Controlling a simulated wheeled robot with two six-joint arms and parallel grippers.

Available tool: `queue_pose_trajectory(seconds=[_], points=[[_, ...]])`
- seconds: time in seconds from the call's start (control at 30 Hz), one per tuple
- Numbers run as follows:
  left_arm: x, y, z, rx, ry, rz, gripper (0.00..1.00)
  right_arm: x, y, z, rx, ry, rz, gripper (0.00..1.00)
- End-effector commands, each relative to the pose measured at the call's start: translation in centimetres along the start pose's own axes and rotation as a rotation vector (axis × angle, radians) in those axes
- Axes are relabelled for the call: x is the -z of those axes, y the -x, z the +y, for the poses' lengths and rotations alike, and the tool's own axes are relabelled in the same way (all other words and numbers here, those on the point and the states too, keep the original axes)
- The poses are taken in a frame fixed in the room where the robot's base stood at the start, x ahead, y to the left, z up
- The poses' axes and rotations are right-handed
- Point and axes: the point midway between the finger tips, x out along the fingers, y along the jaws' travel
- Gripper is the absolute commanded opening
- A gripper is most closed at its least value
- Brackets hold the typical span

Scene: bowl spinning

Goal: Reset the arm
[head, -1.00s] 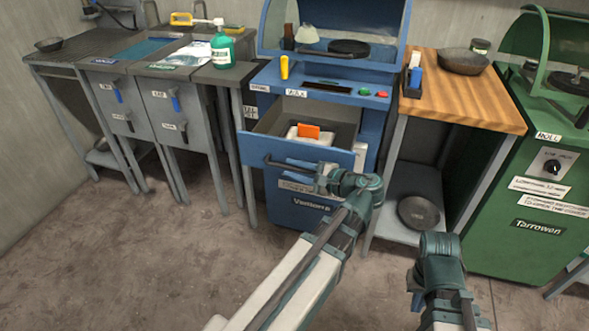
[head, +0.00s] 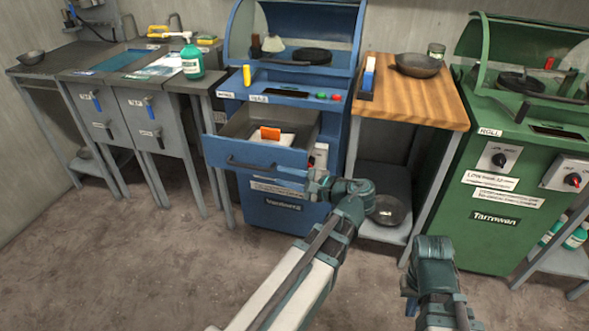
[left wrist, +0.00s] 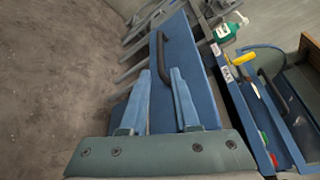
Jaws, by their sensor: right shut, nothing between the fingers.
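My left gripper (head: 292,178) is at the lower right of the blue drawer front (head: 245,153). My right arm's wrist (head: 435,262) is low in the head view. The right gripper (head: 410,298) shows only as small blue parts at its left, shut and empty.
The drawer of the blue machine (head: 290,105) stands open, with an orange item (head: 270,133) on a white piece inside. A wooden-topped table (head: 415,103) and a green machine (head: 490,190) stand to the right. Grey benches (head: 125,100) are at left. The floor is clear in front.

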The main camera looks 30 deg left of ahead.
Motion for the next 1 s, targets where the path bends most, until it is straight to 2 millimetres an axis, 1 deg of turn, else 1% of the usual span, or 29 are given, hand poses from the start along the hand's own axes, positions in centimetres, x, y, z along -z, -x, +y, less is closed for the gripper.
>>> queue_pose_trajectory(seconds=[0.17, 0.23, 0.27, 0.37, 0.47, 0.5, 0.57, 0.6, 0.7, 0.8, 1.0], points=[[0.0, 0.0, 0.0, 0.000, 0.000, 0.000, 0.30, 0.0, 0.0, 0.0, 0.000, 0.000, 0.000, 0.00], [0.2, 0.2, 0.3, -0.011, 0.006, 0.010, 0.30, 0.0, 0.0, 0.0, 0.000, 0.000, 0.000, 0.00], [0.3, 0.3, 0.7, -0.024, 0.013, 0.021, 0.30, 0.0, 0.0, 0.0, 0.000, 0.000, 0.000, 0.00], [1.6, 1.7, 3.1, -0.110, 0.056, 0.092, 0.30, 0.0, 0.0, 0.0, 0.000, 0.000, 0.000, 0.00], [3.5, 4.5, 7.1, -0.271, 0.124, 0.200, 0.30, 0.0, 0.0, 0.0, 0.000, 0.000, 0.000, 0.00], [4.3, 6.0, 9.0, -0.350, 0.152, 0.243, 0.30, 0.0, 0.0, 0.0, 0.000, 0.000, 0.000, 0.00], [5.4, 8.5, 11.7, -0.471, 0.189, 0.302, 0.30, 0.0, 0.0, 0.0, 0.000, 0.000, 0.000, 0.00], [5.9, 10.2, 13.3, -0.547, 0.208, 0.335, 0.30, 0.0, 0.0, 0.0, 0.000, 0.000, 0.000, 0.00], [6.7, 14.2, 16.7, -0.722, 0.242, 0.391, 0.30, 0.0, 0.0, 0.0, 0.000, 0.000, 0.000, 0.00], [6.9, 17.9, 19.3, -0.871, 0.259, 0.426, 0.30, 0.0, 0.0, 0.0, 0.000, 0.000, 0.000, 0.00], [6.2, 24.6, 23.1, -1.129, 0.263, 0.457, 0.30, 0.0, 0.0, 0.0, 0.000, 0.000, 0.000, 0.00]])
